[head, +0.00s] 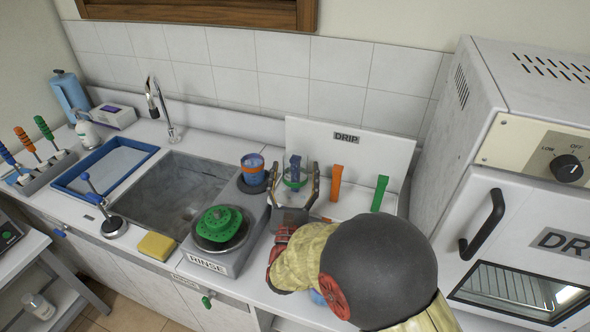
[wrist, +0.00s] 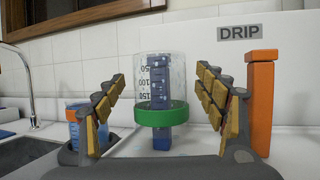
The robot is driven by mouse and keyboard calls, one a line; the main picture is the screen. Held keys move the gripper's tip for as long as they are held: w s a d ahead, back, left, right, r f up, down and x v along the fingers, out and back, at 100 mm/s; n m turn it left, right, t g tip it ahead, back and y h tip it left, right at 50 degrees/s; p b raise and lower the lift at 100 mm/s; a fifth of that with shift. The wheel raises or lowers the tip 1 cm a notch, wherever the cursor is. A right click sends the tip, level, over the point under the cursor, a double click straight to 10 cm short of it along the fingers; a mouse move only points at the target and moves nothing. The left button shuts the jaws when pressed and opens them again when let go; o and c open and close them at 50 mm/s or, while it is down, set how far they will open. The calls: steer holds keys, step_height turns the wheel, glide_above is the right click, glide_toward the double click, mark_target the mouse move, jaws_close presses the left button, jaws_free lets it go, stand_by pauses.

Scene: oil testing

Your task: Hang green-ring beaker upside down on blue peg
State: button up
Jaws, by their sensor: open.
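The clear glass green-ring beaker (head: 293,183) is at the DRIP board, and in the wrist view (wrist: 161,112) it stands upright in the picture with its green ring at the lower end. The blue peg (wrist: 160,138) shows through the glass and comes out below the ring, so the beaker sits over the peg, upside down. Its printed numbers rise downward. My gripper (wrist: 160,80) is open, with one finger on each side of the beaker and visible gaps to the glass. In the head view my gripper (head: 295,172) also straddles it.
An orange peg (head: 336,183) and a green peg (head: 380,193) stand to the right.

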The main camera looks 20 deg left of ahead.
steer(key=v, duration=1.1)
steer(key=shift+s, duration=0.2)
steer(key=shift+f, duration=0.1)
